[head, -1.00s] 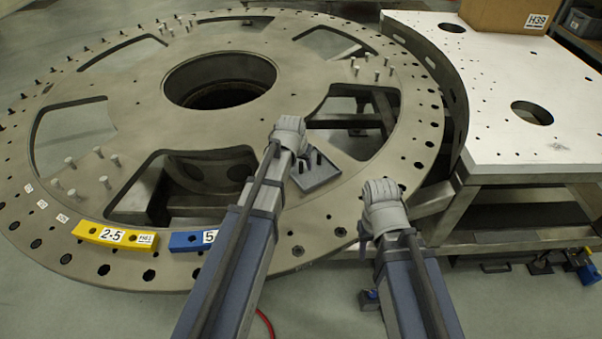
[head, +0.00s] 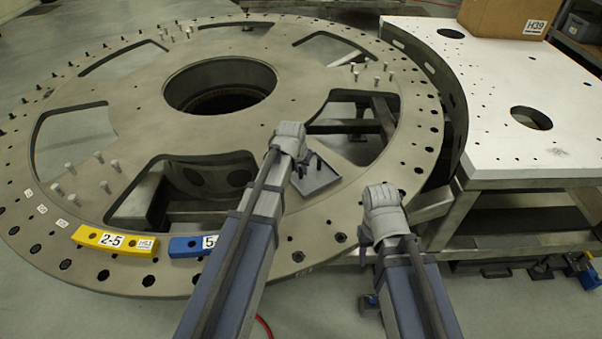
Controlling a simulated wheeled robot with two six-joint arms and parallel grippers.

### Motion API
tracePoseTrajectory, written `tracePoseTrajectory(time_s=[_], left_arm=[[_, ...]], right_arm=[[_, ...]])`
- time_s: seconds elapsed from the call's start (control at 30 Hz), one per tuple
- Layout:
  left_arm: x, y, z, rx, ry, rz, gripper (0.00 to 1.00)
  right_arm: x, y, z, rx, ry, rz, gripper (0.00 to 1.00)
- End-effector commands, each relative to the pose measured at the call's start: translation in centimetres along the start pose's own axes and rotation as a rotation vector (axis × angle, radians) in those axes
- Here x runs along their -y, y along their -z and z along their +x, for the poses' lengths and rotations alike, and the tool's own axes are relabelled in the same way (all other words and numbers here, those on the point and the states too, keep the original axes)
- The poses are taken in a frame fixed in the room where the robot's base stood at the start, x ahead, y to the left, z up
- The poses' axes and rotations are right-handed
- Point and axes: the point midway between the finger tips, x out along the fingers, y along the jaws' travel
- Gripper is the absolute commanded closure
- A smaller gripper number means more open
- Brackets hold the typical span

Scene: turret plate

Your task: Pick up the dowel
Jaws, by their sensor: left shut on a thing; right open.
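A small grey tray (head: 322,181) lies on the turret plate (head: 130,140), with short dark dowels (head: 312,159) standing at its left side. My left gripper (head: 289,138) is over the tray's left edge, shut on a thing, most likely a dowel. The wrist hides its fingertips and what they hold. My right gripper (head: 382,205) is open, over the front right rim of the plate, right of and nearer than the tray. Its fingers are mostly hidden by its wrist.
The plate has large cutouts and several upright pale pins. A yellow block (head: 114,240) and a blue block (head: 190,246) lie on its front rim. A white metal table (head: 520,110) stands at right, with a cardboard box (head: 500,15).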

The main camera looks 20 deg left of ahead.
Motion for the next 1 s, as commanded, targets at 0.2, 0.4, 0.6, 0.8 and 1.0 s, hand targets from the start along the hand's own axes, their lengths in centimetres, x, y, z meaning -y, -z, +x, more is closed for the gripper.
tracePoseTrajectory(time_s=[0.2,0.4,0.6,0.8,1.0], left_arm=[[0.0,0.0,0.0,0.0,0.0,0.0,1.0],[0.0,0.2,-0.6,0.0,0.0,0.0,1.0],[0.0,1.0,-2.4,0.0,0.0,0.0,1.0],[0.0,2.2,-5.2,0.0,0.0,0.0,1.0],[0.0,3.3,-8.1,0.0,0.0,0.0,1.0]], right_arm=[[0.0,0.0,0.0,0.0,0.0,0.0,0.5],[-0.1,0.0,-0.6,0.0,0.0,0.0,0.5],[-0.2,-0.1,-2.6,0.0,0.0,0.0,0.5],[-0.5,-0.3,-5.6,0.0,0.0,0.0,0.5],[-0.8,-0.5,-8.7,0.0,0.0,0.0,0.5]])
